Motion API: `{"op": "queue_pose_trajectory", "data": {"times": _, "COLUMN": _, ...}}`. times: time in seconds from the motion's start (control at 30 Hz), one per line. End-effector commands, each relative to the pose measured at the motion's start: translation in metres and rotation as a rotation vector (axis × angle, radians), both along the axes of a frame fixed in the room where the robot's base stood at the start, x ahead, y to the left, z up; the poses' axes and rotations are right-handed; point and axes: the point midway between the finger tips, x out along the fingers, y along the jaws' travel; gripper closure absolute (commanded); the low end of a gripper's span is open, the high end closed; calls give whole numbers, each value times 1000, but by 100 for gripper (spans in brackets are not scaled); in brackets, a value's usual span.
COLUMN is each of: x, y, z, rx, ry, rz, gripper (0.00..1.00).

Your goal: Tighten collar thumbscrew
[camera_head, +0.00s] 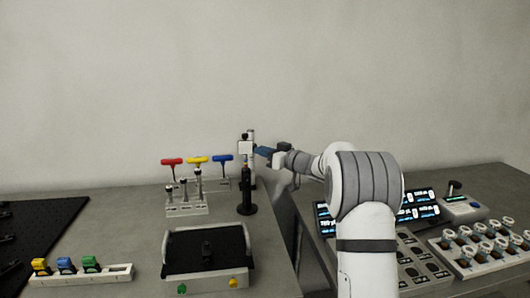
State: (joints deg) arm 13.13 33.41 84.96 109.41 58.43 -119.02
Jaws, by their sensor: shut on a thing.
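A black post (245,190) stands upright on a round black base near the right edge of the left bench. A pale mount (246,147) sits at its top. My gripper (264,151) reaches in from the right, with its blue tip end at the right side of the mount, at about the mount's height. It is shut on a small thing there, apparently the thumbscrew. The thumbscrew and collar are too small or too covered by the gripper to make out.
A rack (187,208) holds red, yellow and blue T-handle tools left of the post. A black-topped tray (209,285) lies in front, beside a strip (121,274) of coloured pieces. The right bench holds lit displays (420,207) and a rack of several capped vials (487,268). A gap separates the benches.

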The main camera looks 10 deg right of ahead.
Motion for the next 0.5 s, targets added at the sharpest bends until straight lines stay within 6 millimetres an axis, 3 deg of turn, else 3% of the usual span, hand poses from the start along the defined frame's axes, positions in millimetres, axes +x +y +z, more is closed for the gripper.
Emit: {"op": "queue_pose_trajectory", "data": {"times": 0.5, "x": 0, "y": 0, "z": -6, "rx": 134, "ry": 111, "rz": -7, "gripper": 100}}
